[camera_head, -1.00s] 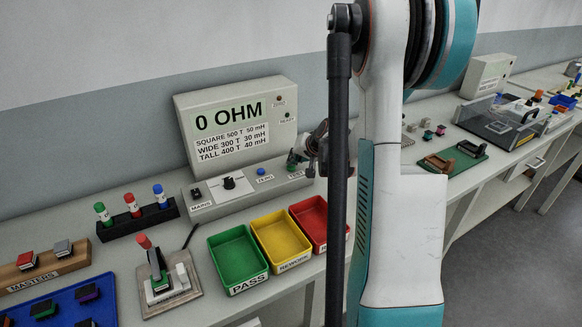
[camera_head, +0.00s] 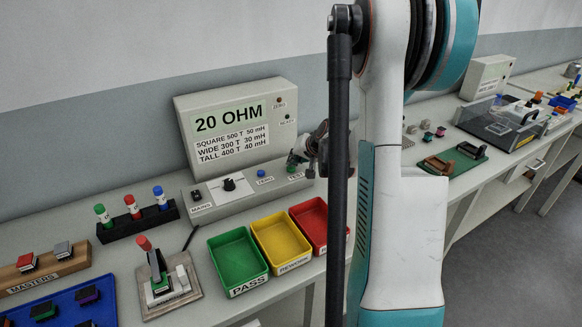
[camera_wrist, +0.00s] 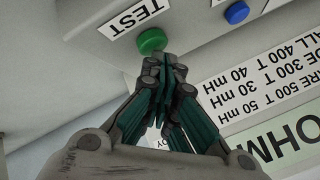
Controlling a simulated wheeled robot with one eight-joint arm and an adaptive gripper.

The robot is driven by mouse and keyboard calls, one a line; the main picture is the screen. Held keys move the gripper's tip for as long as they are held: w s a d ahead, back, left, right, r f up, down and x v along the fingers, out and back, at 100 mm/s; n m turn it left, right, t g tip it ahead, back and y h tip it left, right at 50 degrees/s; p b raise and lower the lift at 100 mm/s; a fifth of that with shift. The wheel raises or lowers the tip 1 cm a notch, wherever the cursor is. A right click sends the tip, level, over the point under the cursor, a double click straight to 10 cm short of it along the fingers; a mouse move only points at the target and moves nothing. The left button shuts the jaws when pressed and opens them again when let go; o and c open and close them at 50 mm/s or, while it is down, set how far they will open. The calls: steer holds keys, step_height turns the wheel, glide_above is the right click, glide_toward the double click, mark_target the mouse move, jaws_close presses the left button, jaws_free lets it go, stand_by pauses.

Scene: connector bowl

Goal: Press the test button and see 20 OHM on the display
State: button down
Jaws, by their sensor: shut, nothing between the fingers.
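The tester's display (camera_head: 227,119) reads 20 OHM in the head view. The green test button (camera_wrist: 152,41) sits beside the TEST label (camera_wrist: 131,19) in the wrist view. My gripper (camera_wrist: 160,58) is shut and empty, its fingertips at the lower edge of the button. I cannot tell whether they touch it. In the head view, my gripper (camera_head: 301,161) is at the right end of the tester's control panel, partly hidden by my arm.
Green (camera_head: 262,274), yellow (camera_head: 301,252) and red (camera_head: 320,246) trays stand in front. A fixture (camera_head: 172,288) and a marker rack (camera_head: 174,211) are to the left.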

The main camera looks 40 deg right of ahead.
steer(key=shift+r, duration=0.5)
steer(key=shift+r+p, duration=0.15)
steer(key=shift+p, duration=0.15)
steer(key=shift+r+p, duration=1.6)
steer(key=shift+r, duration=0.8)
